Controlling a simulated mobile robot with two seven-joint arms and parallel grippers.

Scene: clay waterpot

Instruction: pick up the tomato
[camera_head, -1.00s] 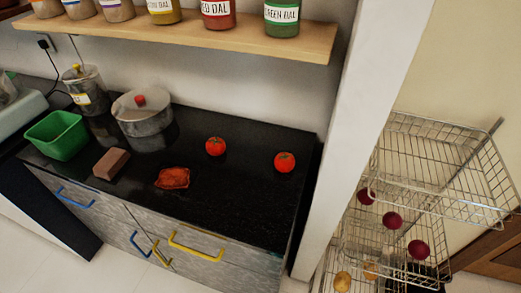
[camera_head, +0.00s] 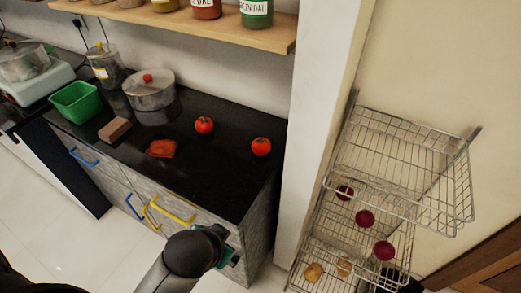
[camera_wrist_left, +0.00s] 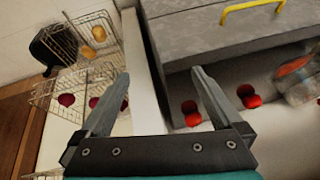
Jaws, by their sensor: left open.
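Two red tomatoes sit on the black counter (camera_head: 215,180): one tomato (camera_head: 204,125) nearer the middle and another tomato (camera_head: 261,147) nearer its right end. My left gripper (camera_head: 230,248) is low in the head view, in front of the cabinet and apart from both tomatoes. Its fingers are partly hidden there by the wrist. In the left wrist view my left gripper (camera_wrist_left: 162,74) is open with nothing between its fingers. Two red round things, seemingly the tomatoes, show there right of centre (camera_wrist_left: 190,107) and farther right (camera_wrist_left: 248,96). My right gripper is not in view.
An orange-red lump (camera_head: 162,148), a brown block (camera_head: 115,129), a green bin (camera_head: 76,102) and a lidded pot (camera_head: 150,91) stand left of the tomatoes. A shelf (camera_head: 190,27) with jars hangs above. A white pillar (camera_head: 325,110) and wire baskets (camera_head: 400,165) are at right.

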